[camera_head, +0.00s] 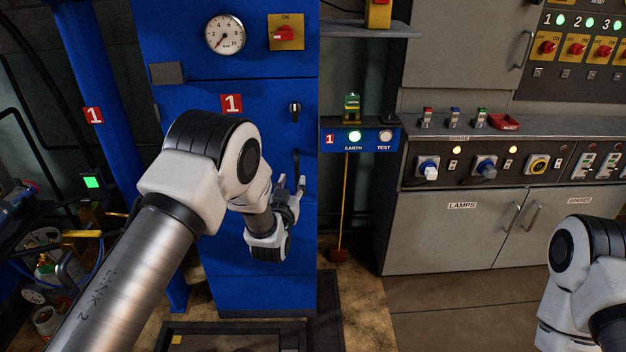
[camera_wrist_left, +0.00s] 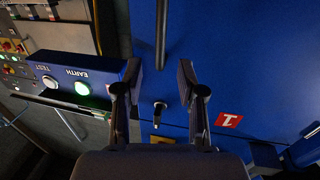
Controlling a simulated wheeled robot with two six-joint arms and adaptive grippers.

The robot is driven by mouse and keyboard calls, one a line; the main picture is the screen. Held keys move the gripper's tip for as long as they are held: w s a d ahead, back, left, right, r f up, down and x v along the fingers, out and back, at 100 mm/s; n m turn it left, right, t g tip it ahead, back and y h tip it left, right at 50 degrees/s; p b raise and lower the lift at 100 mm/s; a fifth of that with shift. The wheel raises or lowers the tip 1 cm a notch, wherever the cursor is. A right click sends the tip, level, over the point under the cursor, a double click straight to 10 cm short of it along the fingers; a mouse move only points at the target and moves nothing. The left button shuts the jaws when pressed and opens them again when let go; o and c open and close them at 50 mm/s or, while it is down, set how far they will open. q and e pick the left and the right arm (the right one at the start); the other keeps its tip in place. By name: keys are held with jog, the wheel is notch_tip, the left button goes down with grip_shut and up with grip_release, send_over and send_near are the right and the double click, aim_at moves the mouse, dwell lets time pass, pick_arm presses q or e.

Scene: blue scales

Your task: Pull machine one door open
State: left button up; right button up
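Machine one is a blue cabinet with a red "1" label (camera_head: 231,104) on its front door (camera_head: 285,85). A dark vertical handle (camera_head: 296,160) is on the door's right side, partly hidden by my gripper. It also shows in the left wrist view as a dark bar (camera_wrist_left: 161,35). My left gripper (camera_head: 291,184) is in front of the door by the handle's lower part. In the wrist view its fingers (camera_wrist_left: 158,78) are apart, with the bar beyond and between them; nothing is gripped. My right arm shows at bottom right, its gripper out of view.
A small black-and-silver latch (camera_head: 295,108) is above the handle. A gauge (camera_head: 225,34) and a red switch (camera_head: 284,34) are higher up. An EARTH/TEST box (camera_head: 370,138) sits right of the cabinet.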

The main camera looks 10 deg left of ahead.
aim_at(296, 170)
pick_arm(q)
jog(key=w, duration=0.7)
jog(key=shift+a, duration=0.3)
grip_shut()
